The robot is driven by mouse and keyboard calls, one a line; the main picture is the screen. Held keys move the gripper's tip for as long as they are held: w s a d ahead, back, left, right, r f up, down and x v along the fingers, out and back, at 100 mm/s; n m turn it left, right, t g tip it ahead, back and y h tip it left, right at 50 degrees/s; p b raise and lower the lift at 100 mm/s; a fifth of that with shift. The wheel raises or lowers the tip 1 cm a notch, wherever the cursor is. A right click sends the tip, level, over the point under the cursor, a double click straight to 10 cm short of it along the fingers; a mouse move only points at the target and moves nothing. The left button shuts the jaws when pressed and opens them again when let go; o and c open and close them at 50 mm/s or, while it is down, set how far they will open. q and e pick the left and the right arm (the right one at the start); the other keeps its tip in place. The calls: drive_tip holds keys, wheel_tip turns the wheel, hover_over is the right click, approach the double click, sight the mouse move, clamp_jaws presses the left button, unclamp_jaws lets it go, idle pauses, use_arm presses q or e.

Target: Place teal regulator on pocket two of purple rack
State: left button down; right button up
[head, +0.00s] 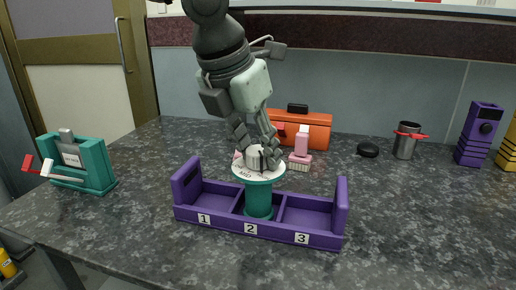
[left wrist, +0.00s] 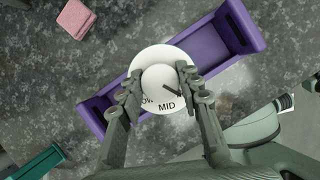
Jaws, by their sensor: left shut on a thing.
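The teal regulator (head: 259,200) is an upright teal cylinder with a white dial disc marked MID and a pale knob on top. The purple rack (head: 275,232) has pockets numbered 1, 2 and 3. The regulator's body stands in or just over pocket two; the front wall hides its lower end, so I cannot tell whether it touches the floor. My left gripper (head: 258,152) comes down from above and is shut on the regulator's knob. In the left wrist view, the white dial (left wrist: 160,82) is between the fingers, over the rack's middle. Pockets one and three look empty. My right gripper is not in view.
A teal device with a red and a white lever (head: 88,165) stands at the left. A steel cup (head: 406,141) and purple block (head: 478,135) stand right. The counter right of the rack is clear.

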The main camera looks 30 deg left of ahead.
use_arm(q)
drive_tip(key=c, duration=1)
unclamp_jaws()
drive_tip(key=shift+c, duration=0.2)
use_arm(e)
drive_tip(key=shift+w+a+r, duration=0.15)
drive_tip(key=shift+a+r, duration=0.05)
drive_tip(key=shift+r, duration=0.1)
use_arm(q)
drive_tip(key=shift+r, duration=0.35)
drive_tip(key=v, duration=1.1)
drive_tip(key=shift+s+r+p, duration=0.2)
drive_tip(key=shift+p, duration=0.25)
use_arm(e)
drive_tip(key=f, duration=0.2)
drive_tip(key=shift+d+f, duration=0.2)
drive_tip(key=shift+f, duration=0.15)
